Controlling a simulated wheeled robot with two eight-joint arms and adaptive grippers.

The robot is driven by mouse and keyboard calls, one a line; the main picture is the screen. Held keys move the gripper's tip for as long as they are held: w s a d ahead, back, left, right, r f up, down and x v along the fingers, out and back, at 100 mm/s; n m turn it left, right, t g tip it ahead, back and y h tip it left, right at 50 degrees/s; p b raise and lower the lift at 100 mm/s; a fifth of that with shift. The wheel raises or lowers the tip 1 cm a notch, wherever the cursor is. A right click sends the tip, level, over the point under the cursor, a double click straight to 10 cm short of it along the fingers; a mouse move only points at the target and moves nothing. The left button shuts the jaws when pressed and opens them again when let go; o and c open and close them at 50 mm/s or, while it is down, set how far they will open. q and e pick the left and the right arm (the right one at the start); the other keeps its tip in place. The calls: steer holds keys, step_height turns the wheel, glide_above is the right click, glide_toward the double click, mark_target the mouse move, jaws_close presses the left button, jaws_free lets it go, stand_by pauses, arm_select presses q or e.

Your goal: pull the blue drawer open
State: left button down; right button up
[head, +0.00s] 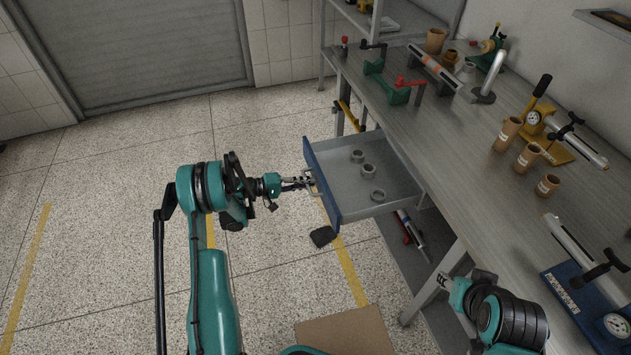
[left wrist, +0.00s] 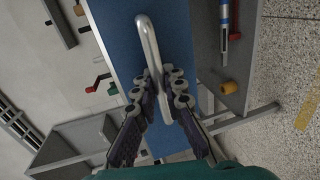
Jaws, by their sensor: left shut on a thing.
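The blue drawer (head: 326,188) is pulled out from under the grey workbench, and its grey inside is open to view. Three small grey rings (head: 368,171) lie in it. My left gripper (head: 304,183) is at the silver handle on the drawer's blue front, shut on it. In the left wrist view, the handle (left wrist: 150,42) runs down between the fingers of my left gripper (left wrist: 164,88), in front of the blue front panel (left wrist: 115,45). My right gripper (head: 443,281) is by the bench's near leg, apart from the drawer; its fingers are too small to judge.
The workbench (head: 455,150) holds several brown cups, a green-and-red tool (head: 392,88) and gauge tools along the right. Below the drawer is a lower shelf (head: 425,262) with a tool. A cardboard sheet (head: 345,332) lies on the floor.

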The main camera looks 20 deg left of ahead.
arm_select(q)
steer(key=shift+s+a, duration=0.1)
stand_by(0.3)
steer(key=c, duration=1.6)
jaws_free()
steer(key=v, duration=1.2)
